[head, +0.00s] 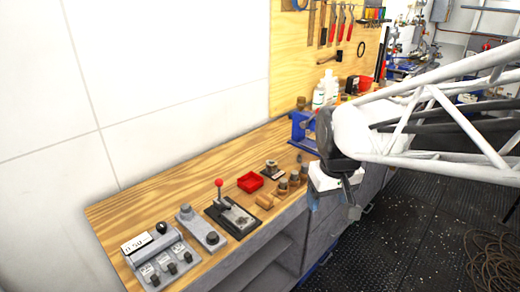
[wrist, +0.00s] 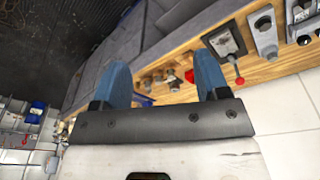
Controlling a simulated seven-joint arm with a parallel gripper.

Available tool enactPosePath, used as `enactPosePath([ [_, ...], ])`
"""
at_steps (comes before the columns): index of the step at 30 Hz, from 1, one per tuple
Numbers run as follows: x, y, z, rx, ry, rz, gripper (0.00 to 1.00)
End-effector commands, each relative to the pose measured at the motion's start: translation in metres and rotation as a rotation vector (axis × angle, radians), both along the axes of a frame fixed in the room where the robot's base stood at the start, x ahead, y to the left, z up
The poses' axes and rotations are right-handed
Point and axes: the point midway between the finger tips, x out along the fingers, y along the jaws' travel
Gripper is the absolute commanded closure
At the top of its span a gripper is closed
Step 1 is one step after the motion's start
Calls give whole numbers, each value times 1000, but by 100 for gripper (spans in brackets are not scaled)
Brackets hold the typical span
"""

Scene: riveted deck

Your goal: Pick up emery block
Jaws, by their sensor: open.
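I cannot tell for sure which small piece is the emery block. A small dark-based block (head: 271,168) sits on the wooden bench behind a row of brown cylinders (head: 294,180); it may be the one. A tan piece (head: 265,201) lies nearer the front edge. My gripper (head: 333,204) hangs off the bench's front edge, right of these pieces, and is apart from them. In the wrist view my gripper (wrist: 164,80) shows two blue fingers spread wide with nothing held. Several small bench pieces (wrist: 158,77) appear beyond the gap, too small to tell apart.
A blue vise-like tool (head: 302,130) and bottles (head: 319,97) are farther back.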

Motion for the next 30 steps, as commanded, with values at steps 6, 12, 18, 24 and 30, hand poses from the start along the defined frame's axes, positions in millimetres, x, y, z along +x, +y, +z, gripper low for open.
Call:
enactPosePath([
  [6, 53, 16, -14, -11, 29, 95, 32],
  [12, 99, 33, -33, -20, 55, 181, 32],
  [18, 144, 52, -56, -29, 78, 268, 32],
  [24, 187, 73, -86, -36, 102, 354, 32],
  [30, 226, 95, -121, -41, 127, 442, 32],
])
